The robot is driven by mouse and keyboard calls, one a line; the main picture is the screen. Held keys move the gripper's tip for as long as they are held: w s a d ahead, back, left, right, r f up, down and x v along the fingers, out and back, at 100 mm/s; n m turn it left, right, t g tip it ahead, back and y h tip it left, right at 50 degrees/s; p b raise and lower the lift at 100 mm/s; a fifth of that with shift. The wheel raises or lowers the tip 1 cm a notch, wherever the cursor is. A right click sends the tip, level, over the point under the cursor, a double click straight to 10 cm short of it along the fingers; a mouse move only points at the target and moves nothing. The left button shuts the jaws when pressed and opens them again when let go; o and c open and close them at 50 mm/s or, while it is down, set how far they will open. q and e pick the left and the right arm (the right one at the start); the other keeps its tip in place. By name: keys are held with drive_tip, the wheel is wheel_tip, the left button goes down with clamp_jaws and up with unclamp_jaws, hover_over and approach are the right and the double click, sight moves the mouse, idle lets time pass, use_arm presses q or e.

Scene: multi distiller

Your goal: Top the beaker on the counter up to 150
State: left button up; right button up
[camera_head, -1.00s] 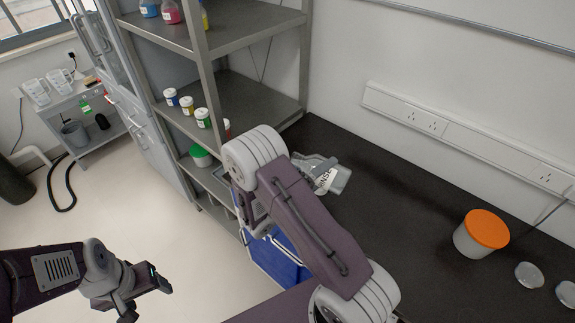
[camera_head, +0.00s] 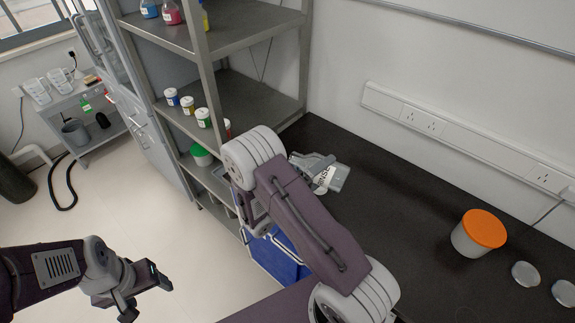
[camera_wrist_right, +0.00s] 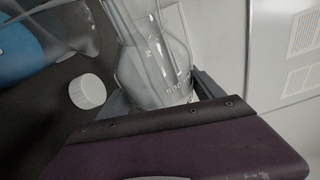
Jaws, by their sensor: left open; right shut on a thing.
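In the right wrist view, a clear glass vessel (camera_wrist_right: 160,62) with white graduation marks stands between the dark fingers of my right gripper (camera_wrist_right: 160,92), which is shut on it. The vessel looks tilted in the picture, and I cannot read its level. My left gripper (camera_head: 155,277) is open and empty above the floor at the lower left.
A white tub with an orange lid (camera_head: 484,229) and round metal lids (camera_head: 526,274) are on the counter's right. A metal shelf (camera_head: 250,105) holds several small jars. A cart (camera_head: 85,125) at the left carries clear beakers. A white cap (camera_wrist_right: 87,91) lies near the held vessel.

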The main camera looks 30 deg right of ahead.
drive_tip(key=shift+r+n+p, duration=0.4)
drive_tip(key=shift+r+p, duration=0.05)
drive_tip(key=shift+p, duration=0.1)
idle(1.6)
